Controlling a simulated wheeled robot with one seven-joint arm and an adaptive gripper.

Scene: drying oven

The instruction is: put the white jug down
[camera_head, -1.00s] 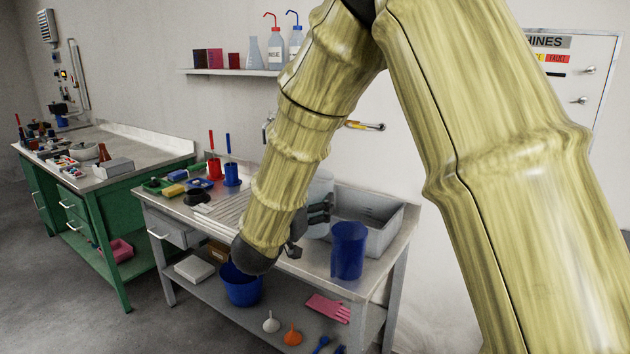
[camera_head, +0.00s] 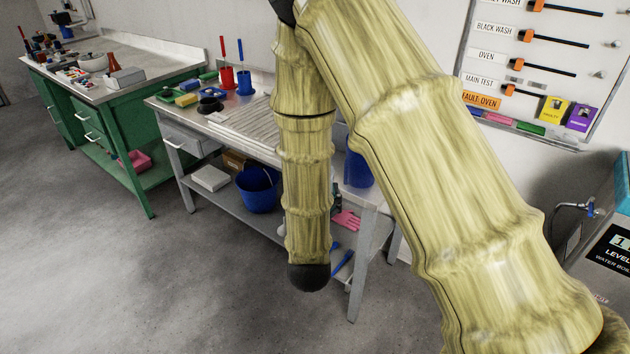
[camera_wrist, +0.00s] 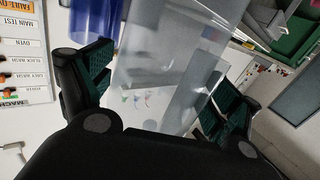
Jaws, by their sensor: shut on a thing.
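The white jug (camera_wrist: 172,50) is translucent and fills the middle of the wrist view. My gripper (camera_wrist: 160,78) is shut on it, with a dark ribbed finger pad on each side. The jug appears tilted in that view, and I cannot tell whether it touches any surface. In the head view, my arm hides both the gripper and the jug.
A blue jug (camera_head: 358,168) stands on the grey sink bench (camera_head: 222,128), partly behind my arm. A blue bucket (camera_head: 258,190) sits on its lower shelf. A green bench (camera_head: 120,110) stands left. A control board (camera_head: 540,60) hangs on the wall, and a water boiler (camera_head: 610,262) stands right.

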